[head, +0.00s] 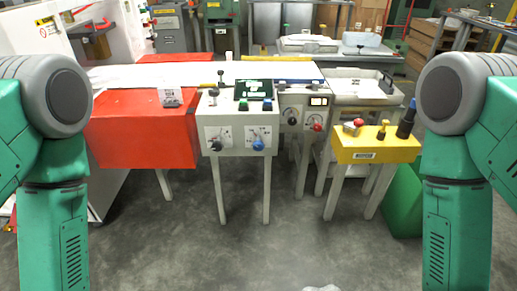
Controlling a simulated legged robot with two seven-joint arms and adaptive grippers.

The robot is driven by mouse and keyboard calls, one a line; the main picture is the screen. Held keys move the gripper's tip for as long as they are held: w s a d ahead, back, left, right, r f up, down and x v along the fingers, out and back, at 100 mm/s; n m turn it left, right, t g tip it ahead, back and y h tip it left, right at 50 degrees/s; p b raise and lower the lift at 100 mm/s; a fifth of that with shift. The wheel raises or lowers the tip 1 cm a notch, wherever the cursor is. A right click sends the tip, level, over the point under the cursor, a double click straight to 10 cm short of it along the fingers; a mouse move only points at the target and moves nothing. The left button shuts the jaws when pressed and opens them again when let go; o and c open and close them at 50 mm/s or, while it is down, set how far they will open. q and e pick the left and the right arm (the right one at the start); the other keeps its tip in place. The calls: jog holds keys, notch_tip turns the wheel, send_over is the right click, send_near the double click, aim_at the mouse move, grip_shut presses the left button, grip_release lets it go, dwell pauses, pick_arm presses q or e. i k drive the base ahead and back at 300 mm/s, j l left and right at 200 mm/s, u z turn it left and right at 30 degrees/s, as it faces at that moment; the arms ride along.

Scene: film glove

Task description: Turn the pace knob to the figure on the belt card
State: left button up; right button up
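A pale control box (238,125) on legs stands ahead in the middle. Its front has two dials, one with a black knob (222,144) and one with a blue knob (258,144). A grey panel (304,100) behind it to the right carries another black knob (292,121) and a red knob (317,126). The lettering is too small to tell which is the pace knob. A small printed card (170,97) stands on the red table; its figure is unreadable, and I cannot tell if it is the belt card. My arms show at both sides; neither gripper is in view.
The red table (141,133) adjoins the control box on the left. A yellow box (376,150) with a red button and upright levers stands to the right, beside a green block (403,200). A long white surface (205,74) lies behind.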

aim_at(257, 145)
jog(key=i+l+z, duration=0.15)
jog(key=l, duration=0.25)
jog(key=i+l+z, duration=0.15)
jog(key=l, duration=0.3)
jog(key=i+l+z, duration=0.15)
jog(key=l, duration=0.25)
